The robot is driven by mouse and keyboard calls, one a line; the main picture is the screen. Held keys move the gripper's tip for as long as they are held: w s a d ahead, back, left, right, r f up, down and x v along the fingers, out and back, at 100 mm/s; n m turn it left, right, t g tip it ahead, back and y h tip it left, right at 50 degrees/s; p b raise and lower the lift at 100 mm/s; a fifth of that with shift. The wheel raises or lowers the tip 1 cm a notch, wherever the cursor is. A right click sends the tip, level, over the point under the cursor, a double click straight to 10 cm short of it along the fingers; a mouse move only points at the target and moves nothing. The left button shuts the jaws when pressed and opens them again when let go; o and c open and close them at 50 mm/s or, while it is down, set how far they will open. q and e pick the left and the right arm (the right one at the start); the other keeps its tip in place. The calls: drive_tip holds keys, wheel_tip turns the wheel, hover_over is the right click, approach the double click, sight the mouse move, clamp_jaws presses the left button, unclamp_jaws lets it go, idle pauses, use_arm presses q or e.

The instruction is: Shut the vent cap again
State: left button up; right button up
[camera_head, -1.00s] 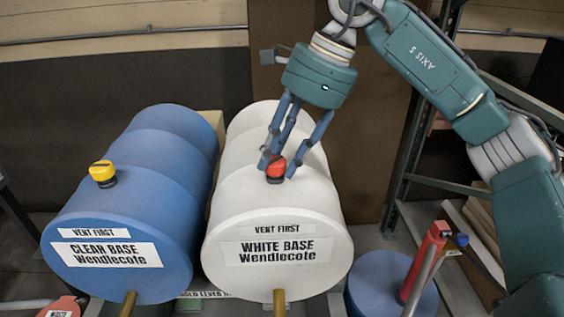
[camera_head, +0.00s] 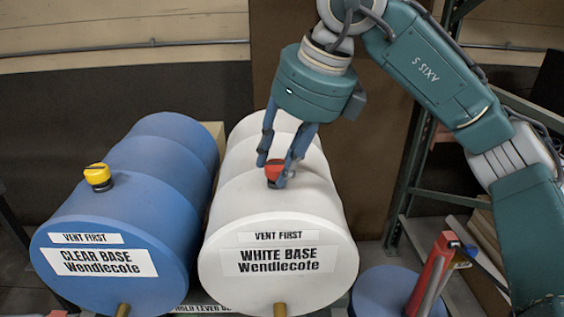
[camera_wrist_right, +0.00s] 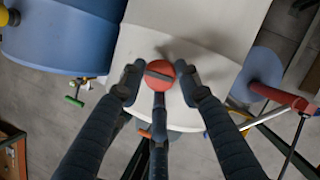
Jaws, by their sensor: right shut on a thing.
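The red vent cap (camera_head: 274,172) sits on top of the white drum (camera_head: 262,210) labelled WHITE BASE. My right gripper (camera_head: 274,176) reaches down from above, its blue fingers shut on the red cap. In the right wrist view the cap (camera_wrist_right: 159,75) shows as a red disc with a dark bar across it, between the fingertips of my right gripper (camera_wrist_right: 160,84). Whether the cap is fully seated is hidden by the fingers. My left gripper is not in view.
A blue drum (camera_head: 150,215) labelled CLEAR BASE lies to the left, with a yellow cap (camera_head: 97,176) on top. Brass taps stick out below both drums. A red-handled tool (camera_head: 432,270) stands over a blue round lid (camera_head: 385,290) at the lower right, near a green shelf frame (camera_head: 410,180).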

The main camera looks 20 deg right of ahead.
drive_tip(key=shift+w+r, duration=0.2)
drive_tip(key=shift+r, duration=0.25)
drive_tip(key=o, duration=0.9)
drive_tip(key=shift+o, duration=1.1)
drive_tip(key=shift+w+a+f, duration=0.1)
drive_tip(key=shift+a+f, duration=0.05)
drive_tip(key=shift+f, duration=0.1)
drive_tip(key=v, duration=1.2)
